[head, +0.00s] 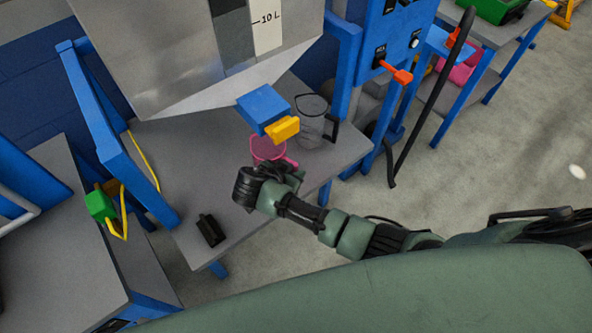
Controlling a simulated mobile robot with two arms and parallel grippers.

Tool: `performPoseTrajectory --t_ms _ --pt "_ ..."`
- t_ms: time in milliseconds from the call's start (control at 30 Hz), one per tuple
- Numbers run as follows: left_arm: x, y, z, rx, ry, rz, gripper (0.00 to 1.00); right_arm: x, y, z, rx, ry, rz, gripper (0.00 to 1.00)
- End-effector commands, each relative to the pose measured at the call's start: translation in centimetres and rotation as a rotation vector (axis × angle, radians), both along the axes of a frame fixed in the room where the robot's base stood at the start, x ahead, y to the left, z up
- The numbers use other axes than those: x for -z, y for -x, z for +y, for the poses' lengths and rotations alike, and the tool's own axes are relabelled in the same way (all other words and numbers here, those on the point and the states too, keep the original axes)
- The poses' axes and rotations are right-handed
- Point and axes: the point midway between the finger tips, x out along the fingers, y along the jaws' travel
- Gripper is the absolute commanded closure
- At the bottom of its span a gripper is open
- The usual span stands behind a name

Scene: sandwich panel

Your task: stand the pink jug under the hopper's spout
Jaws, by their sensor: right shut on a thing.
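The pink jug (265,148) is at the grey table under the big metal hopper (190,60). It shows just below the blue spout block (262,105) with its yellow piece (283,129). My right gripper (276,172) is shut on the pink jug from the near side and hides its lower part. I cannot tell whether the jug's base touches the table, or whether it is exactly below the spout opening, which is hidden. My left gripper is not in view.
A clear grey jug (311,130) with a dark handle stands close to the right of the pink jug. A black block (210,230) lies near the table's front edge. Blue frame posts (110,135) flank the hopper. The table (175,165) is clear at left.

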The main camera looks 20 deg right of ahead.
Motion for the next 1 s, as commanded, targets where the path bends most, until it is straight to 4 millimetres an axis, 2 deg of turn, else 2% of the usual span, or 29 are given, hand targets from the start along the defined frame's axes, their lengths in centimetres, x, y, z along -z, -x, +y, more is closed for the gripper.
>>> performPoseTrajectory --t_ms 33,100,467,567,1000 --pt "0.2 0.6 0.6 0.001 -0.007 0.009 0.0 0.2 0.0 -0.1 0.001 0.0 0.001 0.83" --pt "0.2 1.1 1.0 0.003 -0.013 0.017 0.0 0.1 0.0 -0.1 0.001 0.001 -0.001 0.64" --pt "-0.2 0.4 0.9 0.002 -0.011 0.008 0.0 -0.3 -0.1 -0.1 0.001 0.002 -0.002 0.64" --pt "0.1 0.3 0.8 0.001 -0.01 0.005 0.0 -0.7 0.2 0.5 -0.001 -0.002 -0.003 0.64" --pt "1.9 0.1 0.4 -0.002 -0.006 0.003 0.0 -6.9 4.0 5.5 0.0 -0.004 -0.004 0.64"
